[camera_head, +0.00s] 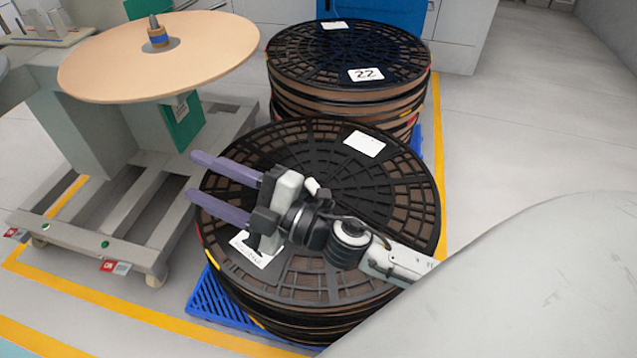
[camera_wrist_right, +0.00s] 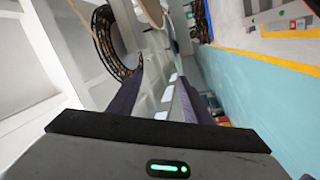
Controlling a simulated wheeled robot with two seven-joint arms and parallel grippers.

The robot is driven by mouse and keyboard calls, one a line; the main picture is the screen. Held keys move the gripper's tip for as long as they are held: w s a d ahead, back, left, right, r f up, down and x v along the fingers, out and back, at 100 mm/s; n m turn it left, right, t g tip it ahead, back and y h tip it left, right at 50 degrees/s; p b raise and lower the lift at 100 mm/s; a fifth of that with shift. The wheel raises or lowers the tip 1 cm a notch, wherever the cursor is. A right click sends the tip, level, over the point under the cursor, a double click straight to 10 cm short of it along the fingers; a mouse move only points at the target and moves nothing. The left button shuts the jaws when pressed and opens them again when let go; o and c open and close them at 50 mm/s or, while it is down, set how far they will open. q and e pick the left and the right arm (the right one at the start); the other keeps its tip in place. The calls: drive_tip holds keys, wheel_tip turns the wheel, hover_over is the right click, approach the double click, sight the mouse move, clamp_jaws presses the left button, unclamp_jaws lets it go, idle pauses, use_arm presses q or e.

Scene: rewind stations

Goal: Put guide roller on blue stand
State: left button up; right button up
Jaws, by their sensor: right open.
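I cannot pick out a guide roller for certain. Several pale upright cylinders (camera_head: 45,22) stand on a light tray at the top left and may be rollers. I see no clear blue stand. My right gripper (camera_head: 197,176) is open and empty, its two purple fingers pointing left above the front stack of black reels. Its fingers also show in the right wrist view (camera_wrist_right: 158,80), with nothing between them. My left gripper is not in view.
A tan disc (camera_head: 205,45) on a spindle sits above a grey wheeled frame (camera_head: 150,240). Black reel stacks stand in front (camera_head: 400,190) and behind (camera_head: 300,45), over blue pallets (camera_head: 215,305). A blue cabinet front (camera_head: 395,14) stands behind. Floor at right is clear.

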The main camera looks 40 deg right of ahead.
drive_tip(key=a+n+g+y, duration=0.3)
drive_tip(key=n+g, duration=0.1)
drive_tip(key=n, duration=0.3)
drive_tip(key=n+g+h+p, duration=0.2)
drive_tip(key=n+g+h, duration=0.65)
drive_tip(key=h, duration=0.55)
approach(315, 186)
drive_tip(key=x, duration=0.1)
drive_tip(key=b+x, duration=0.1)
drive_tip(key=x, duration=0.1)
drive_tip(key=shift+d+f, duration=0.15)
drive_tip(key=shift+d, duration=0.25)
drive_tip(key=b+x, duration=0.1)
drive_tip(key=x, duration=0.2)
drive_tip(key=b+x, duration=0.1)
drive_tip(key=shift+a+f+b, duration=0.3)
drive_tip(key=shift+a+f, duration=0.05)
drive_tip(key=shift+f, duration=0.1)
drive_tip(key=shift+w+f, duration=0.3)
drive_tip(key=shift+f, duration=0.1)
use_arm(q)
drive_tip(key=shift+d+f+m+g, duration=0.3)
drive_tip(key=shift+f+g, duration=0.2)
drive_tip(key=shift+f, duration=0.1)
use_arm(e)
clamp_jaws()
